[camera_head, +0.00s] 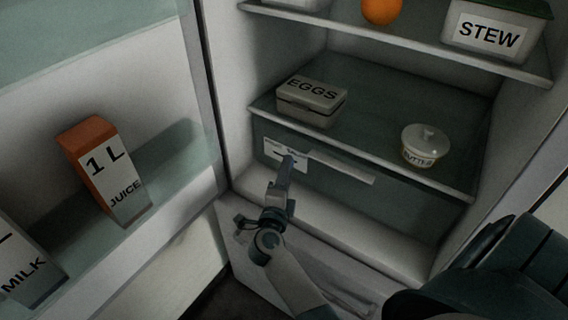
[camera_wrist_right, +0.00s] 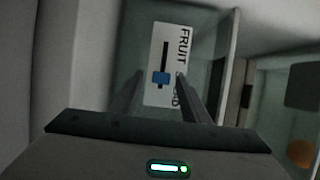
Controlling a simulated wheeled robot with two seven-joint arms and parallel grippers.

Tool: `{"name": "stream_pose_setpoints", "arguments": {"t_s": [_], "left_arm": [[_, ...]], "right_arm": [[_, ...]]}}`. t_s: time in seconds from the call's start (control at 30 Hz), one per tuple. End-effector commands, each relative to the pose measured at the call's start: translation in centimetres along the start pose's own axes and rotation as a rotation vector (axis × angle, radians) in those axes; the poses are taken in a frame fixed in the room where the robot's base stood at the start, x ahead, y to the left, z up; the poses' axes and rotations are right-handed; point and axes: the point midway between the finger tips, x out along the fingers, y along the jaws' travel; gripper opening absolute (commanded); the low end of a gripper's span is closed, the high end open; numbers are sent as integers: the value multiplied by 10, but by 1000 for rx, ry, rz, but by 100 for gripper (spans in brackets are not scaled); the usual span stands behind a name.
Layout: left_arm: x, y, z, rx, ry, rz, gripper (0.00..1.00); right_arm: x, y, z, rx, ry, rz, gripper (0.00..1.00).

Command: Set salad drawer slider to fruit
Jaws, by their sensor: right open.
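The salad drawer (camera_head: 330,178) is a see-through front under the fridge's lower shelf. Its white slider plate (camera_head: 272,149) is at the drawer's left, partly covered by my right gripper (camera_head: 287,165). In the right wrist view the plate (camera_wrist_right: 155,40) reads FRUIT at the top, with a partly hidden word ending in D below. The blue slider knob (camera_wrist_right: 161,79) sits low in the dark slot, away from the FRUIT end. My right gripper (camera_wrist_right: 160,88) is open, its fingers to either side of the knob in the picture; contact cannot be told. My left gripper is not in view.
An egg box (camera_head: 311,100) and a butter tub (camera_head: 424,146) stand on the shelf above the drawer. A stew box (camera_head: 490,33) and an orange (camera_head: 381,10) are higher up. The open door at left holds juice (camera_head: 105,170) and milk (camera_head: 27,262) cartons.

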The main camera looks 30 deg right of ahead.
Motion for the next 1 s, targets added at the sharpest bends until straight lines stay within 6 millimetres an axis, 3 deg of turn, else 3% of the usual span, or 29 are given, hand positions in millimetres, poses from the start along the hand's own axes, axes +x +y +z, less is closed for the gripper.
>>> {"name": "stream_pose_setpoints", "arguments": {"t_s": [0.43, 0.6, 0.63, 0.83, 1.0], "left_arm": [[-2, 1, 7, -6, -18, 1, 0], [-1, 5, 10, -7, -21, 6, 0], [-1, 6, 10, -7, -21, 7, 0], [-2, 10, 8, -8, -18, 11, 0], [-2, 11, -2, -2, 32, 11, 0]], "right_arm": [[2, 0, -3, 0, 0, 1, 42], [2, 0, -3, 0, 0, 1, 4], [2, 0, -3, 0, 0, 1, 0], [3, -1, 0, 0, 1, 1, 0], [11, -2, 20, 1, 0, 2, 0]]}}
